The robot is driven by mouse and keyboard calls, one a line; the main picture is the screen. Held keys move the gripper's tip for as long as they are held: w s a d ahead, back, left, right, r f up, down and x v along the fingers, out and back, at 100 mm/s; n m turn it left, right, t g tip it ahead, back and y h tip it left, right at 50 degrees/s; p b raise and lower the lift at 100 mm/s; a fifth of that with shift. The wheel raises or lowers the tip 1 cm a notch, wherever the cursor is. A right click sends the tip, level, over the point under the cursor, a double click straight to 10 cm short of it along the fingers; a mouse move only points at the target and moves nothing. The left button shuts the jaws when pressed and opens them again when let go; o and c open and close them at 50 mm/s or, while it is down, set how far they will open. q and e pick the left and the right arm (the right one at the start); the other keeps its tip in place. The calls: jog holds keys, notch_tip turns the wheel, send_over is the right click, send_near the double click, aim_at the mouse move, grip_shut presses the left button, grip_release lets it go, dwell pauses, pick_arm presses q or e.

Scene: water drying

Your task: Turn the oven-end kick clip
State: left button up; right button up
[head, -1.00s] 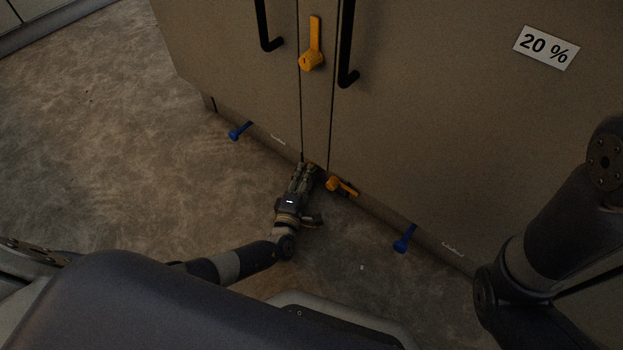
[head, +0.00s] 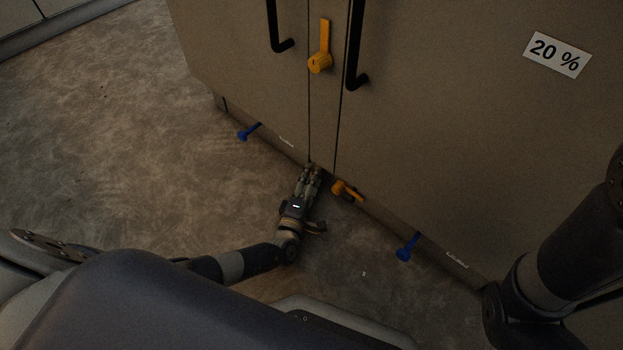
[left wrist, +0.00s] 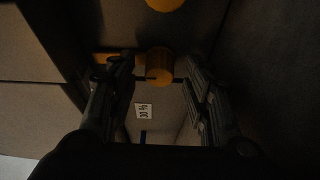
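Two blue kick clips sit on the low kick board in the head view, one at left (head: 243,133) and one at right (head: 407,248). An orange clip (head: 345,190) sits between them, below the door gap. I cannot tell which is the oven end. My left gripper (head: 313,169) reaches down to the kick board, just left of that orange clip. In the left wrist view its fingers (left wrist: 158,75) are apart, with an orange knob (left wrist: 159,66) showing between or just beyond the tips. Contact cannot be made out. My right gripper is out of view.
The cupboard has black door handles (head: 356,45), an upper orange latch (head: 320,60) and a "20 %" label (head: 557,54). Small white labels (head: 457,259) on the kick board are too small to read. The floor (head: 150,170) at left is open.

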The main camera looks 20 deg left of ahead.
pick_arm(q)
jog(key=s, duration=1.2)
jog(key=shift+d, duration=0.3)
